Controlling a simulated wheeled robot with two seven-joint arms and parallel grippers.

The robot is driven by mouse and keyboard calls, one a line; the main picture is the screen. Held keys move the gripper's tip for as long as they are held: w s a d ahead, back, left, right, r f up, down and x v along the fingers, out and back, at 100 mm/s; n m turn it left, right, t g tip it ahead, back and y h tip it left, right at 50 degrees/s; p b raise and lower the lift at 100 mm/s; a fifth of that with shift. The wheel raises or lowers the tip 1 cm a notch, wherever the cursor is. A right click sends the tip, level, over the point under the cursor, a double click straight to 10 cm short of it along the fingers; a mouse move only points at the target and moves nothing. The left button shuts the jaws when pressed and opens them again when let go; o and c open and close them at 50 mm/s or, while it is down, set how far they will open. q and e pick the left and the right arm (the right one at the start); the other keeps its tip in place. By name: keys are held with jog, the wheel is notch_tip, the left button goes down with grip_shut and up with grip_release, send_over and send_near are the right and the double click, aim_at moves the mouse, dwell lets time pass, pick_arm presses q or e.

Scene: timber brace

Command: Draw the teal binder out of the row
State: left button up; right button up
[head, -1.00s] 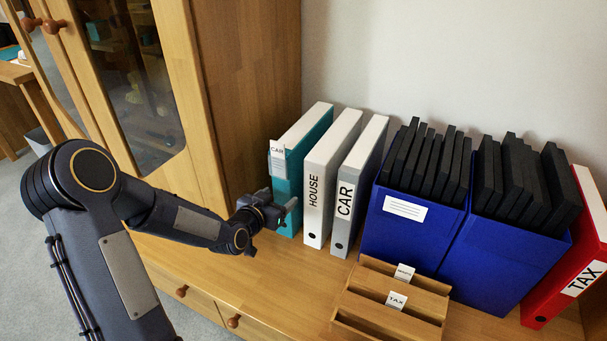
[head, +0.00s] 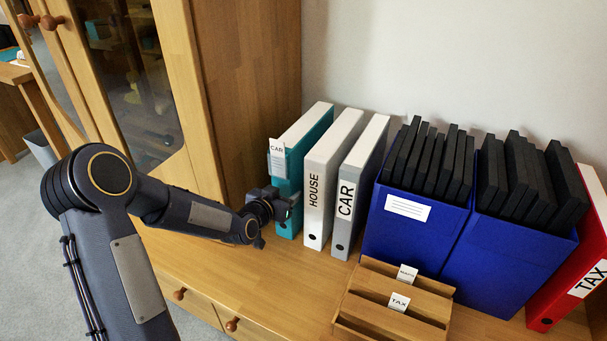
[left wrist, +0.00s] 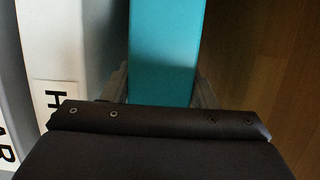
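The teal binder (head: 306,129) stands upright at the left end of a row, beside the wooden cabinet. In the left wrist view the teal spine (left wrist: 165,50) runs between the two fingers of my left gripper (left wrist: 163,88), one on each side. The fingers look close to its sides; whether they press on it cannot be told. The white HOUSE binder (head: 331,165) stands just right of it. My right gripper is not in view.
A grey CAR binder (head: 362,170), blue boxes (head: 408,232) of black folders and a red TAX binder (head: 575,285) continue the row. A wooden card rack (head: 385,318) stands in front. The wooden top (head: 285,280) before the teal binder is clear.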

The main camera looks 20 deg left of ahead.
pick_arm(q)
jog(key=c, duration=0.3)
jog(key=shift+s+a+b, duration=0.2)
jog(key=shift+s, duration=1.3)
jog(key=shift+s+a+b, duration=0.25)
jog(key=shift+s, duration=1.2)
jog(key=shift+s+a+b, duration=0.2)
jog(key=shift+s, duration=1.3)
jog(key=shift+c, duration=0.2)
jog(key=o, duration=1.1)
jog(key=shift+p+v, duration=1.05)
jog(key=shift+v, duration=2.95)
